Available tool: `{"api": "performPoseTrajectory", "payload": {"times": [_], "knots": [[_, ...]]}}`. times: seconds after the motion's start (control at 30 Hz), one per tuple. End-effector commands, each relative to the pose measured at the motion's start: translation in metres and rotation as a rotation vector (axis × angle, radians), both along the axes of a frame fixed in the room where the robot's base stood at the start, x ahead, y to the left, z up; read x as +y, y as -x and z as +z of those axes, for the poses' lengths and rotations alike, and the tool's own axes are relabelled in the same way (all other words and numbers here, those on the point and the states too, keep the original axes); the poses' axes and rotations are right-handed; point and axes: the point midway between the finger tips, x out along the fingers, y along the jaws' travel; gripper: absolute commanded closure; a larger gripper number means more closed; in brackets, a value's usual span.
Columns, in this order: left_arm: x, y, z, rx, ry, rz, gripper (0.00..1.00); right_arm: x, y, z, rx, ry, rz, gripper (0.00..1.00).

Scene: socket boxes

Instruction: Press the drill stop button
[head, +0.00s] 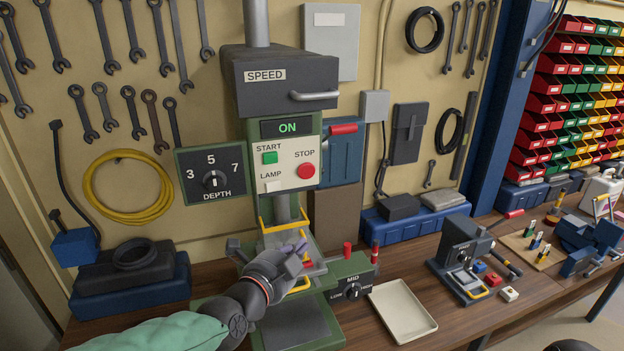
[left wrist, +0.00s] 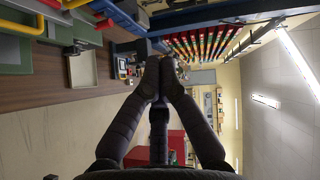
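The drill press stands on the bench with a cream control panel (head: 289,165). The display (head: 288,127) above reads ON. My left gripper (head: 300,248) is below the panel, in front of the yellow guard (head: 268,226), apart from the STOP button. In the left wrist view its two fingers (left wrist: 167,60) meet at their tips with nothing seen between them. The STOP button cannot be made out in that view. My right gripper is not in view.
The yellow guard and the drill table are close around my left gripper. A DEPTH dial box (head: 211,174) is left of the panel. A shallow tray (head: 402,312) and a small grey machine (head: 462,262) stand to the right. The space before the panel is free.

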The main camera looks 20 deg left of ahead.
Motion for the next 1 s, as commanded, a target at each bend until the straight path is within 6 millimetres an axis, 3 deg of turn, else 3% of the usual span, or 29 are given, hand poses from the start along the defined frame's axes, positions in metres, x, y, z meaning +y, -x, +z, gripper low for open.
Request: {"api": "performPoseTrajectory", "payload": {"times": [0.03,0.1,0.3,0.77,1.0], "knots": [[0.002,0.007,0.021,-0.045,-0.031,-0.002,1.0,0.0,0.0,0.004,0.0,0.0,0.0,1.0],[0.005,0.014,0.043,-0.097,-0.075,-0.005,1.0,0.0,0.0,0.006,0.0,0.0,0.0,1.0],[0.011,0.03,0.079,-0.188,-0.158,-0.003,1.0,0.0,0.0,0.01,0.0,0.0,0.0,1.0],[0.013,0.033,0.086,-0.208,-0.179,-0.002,1.0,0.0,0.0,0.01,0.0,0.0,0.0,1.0],[0.009,0.017,0.085,-0.207,-0.179,-0.003,1.0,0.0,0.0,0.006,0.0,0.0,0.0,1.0]]}}
